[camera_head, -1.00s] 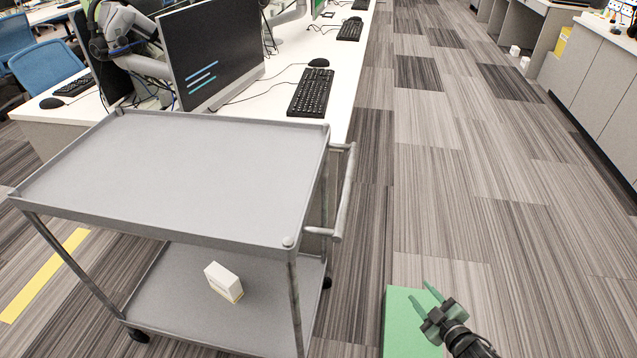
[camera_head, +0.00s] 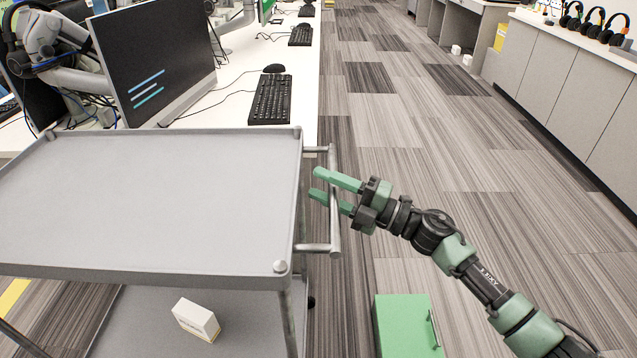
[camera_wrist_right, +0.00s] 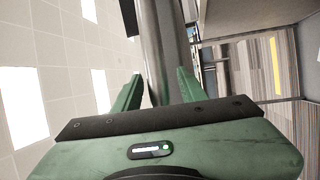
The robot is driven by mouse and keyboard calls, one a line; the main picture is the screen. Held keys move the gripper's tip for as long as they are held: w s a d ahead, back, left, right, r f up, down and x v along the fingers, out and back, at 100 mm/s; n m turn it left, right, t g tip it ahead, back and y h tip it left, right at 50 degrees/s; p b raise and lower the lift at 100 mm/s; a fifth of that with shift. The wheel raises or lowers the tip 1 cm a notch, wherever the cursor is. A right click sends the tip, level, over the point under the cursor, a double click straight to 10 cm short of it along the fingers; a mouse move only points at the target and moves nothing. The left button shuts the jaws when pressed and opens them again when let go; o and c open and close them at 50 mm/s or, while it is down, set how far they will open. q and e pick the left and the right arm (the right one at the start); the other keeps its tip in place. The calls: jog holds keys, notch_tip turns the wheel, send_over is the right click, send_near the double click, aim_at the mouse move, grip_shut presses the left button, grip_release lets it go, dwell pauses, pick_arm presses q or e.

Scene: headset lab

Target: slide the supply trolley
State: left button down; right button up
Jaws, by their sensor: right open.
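The grey supply trolley (camera_head: 150,190) stands at the left in the head view, with a flat empty top tray and a lower shelf. Its bar handle (camera_head: 334,222) is on the right side. My right gripper (camera_head: 314,183) is open at this handle, its two green fingers reaching to the left across the bar. In the right wrist view the handle bar (camera_wrist_right: 165,50) runs between the two open fingers (camera_wrist_right: 158,92). Whether the fingers touch the bar I cannot tell. My left gripper is not in view.
A small white box (camera_head: 196,319) sits on the trolley's lower shelf. A desk with a monitor (camera_head: 155,60) and keyboard (camera_head: 270,100) stands behind the trolley. A green box-like thing (camera_head: 403,325) is at the bottom. The carpet aisle (camera_head: 450,150) is free; cabinets (camera_head: 570,80) line the right.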

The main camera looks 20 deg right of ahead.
jog(key=shift+w+a+r, duration=0.1)
jog(key=shift+w+a, duration=0.3)
jog(key=shift+a, duration=0.05)
grip_shut()
dwell(1.2)
